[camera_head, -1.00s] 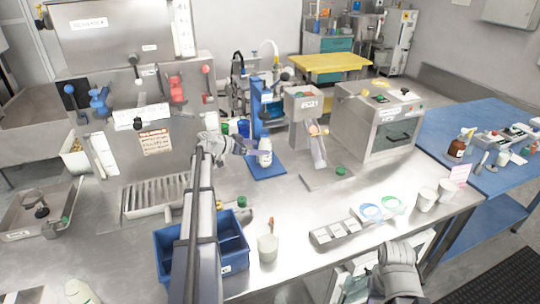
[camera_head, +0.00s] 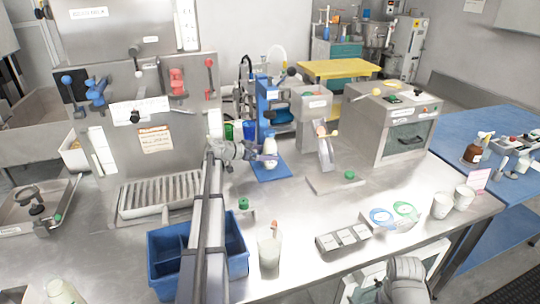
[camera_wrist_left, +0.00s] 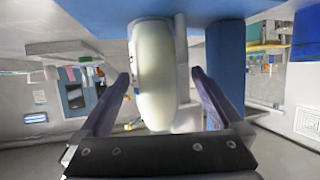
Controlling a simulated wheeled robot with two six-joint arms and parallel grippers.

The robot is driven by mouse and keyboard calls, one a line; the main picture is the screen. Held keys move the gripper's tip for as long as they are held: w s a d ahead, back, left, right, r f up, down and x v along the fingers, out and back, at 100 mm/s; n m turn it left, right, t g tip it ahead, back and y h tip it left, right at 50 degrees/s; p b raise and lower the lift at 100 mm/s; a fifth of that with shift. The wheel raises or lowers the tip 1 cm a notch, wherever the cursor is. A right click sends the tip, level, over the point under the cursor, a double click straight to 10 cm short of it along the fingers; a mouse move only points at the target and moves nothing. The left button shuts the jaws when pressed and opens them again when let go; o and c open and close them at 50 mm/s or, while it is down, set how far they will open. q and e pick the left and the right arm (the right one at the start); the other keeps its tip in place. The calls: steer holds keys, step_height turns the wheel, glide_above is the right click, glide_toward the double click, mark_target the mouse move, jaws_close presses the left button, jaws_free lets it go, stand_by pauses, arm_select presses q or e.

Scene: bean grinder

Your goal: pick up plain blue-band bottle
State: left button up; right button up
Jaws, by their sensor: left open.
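The white bottle (camera_head: 270,152) stands on the blue base (camera_head: 270,172) of the blue stand (camera_head: 264,105) in the head view. A small blue mark shows on it; it appears large and pale in the left wrist view (camera_wrist_left: 154,75). My left gripper (camera_head: 259,155) is at the bottle's left side.
A steel machine (camera_head: 390,125) stands right of the stand, with a small chute device (camera_head: 318,125) between. Cups and rings sit at the right. The blue post is close behind the bottle.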

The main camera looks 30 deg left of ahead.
mark_target(276, 152)
arm_select(q)
steer(key=b+x, duration=0.1)
steer(key=x, duration=0.4)
steer(key=shift+d+r+b, duration=0.1)
steer(key=shift+d+b, duration=0.2)
steer(key=shift+r, duration=0.1)
jaws_close()
stand_by(0.4)
